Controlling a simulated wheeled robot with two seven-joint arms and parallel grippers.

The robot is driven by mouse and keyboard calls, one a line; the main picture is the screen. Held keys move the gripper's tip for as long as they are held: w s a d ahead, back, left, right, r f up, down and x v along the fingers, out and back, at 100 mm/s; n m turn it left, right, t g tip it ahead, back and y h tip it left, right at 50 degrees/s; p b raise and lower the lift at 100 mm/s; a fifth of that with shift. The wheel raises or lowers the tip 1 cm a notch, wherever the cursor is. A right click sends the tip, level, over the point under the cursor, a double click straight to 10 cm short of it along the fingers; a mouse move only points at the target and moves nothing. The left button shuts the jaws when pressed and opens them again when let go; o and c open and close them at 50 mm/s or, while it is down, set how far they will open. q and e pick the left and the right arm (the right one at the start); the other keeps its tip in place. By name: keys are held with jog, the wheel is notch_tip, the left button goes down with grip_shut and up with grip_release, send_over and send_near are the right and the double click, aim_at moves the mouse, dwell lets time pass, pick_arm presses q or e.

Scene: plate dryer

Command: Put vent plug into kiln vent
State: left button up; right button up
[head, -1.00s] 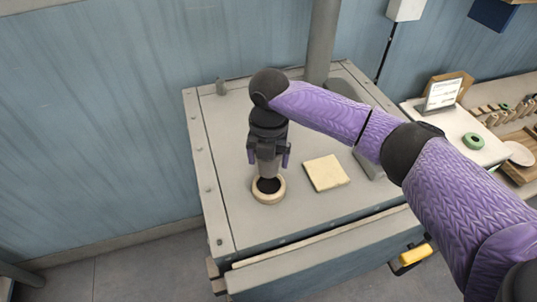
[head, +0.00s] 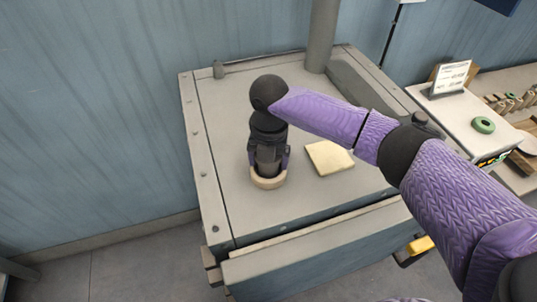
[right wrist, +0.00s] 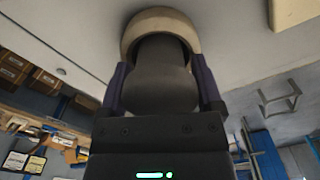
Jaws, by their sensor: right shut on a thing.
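The kiln vent is a pale ring (head: 268,183) on top of the grey kiln (head: 225,125). It also shows in the right wrist view (right wrist: 160,20). My right gripper (head: 268,168) points down directly over the ring. It is shut on the vent plug, a dark grey tapered piece (right wrist: 160,75) between the two purple-sided fingers. The plug's lower end is at or inside the ring's opening; how deep it sits is hidden by the gripper and the ring's rim. My left gripper is in neither current view.
A flat cream square (head: 330,157) lies on the kiln top right of the ring. A side table with a green ring (head: 483,125) is at right.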

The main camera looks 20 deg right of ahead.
jog(key=o, duration=1.2)
jog(key=shift+c, duration=0.2)
notch_tip(320, 180, up, 10)
jog(key=shift+r, duration=0.1)
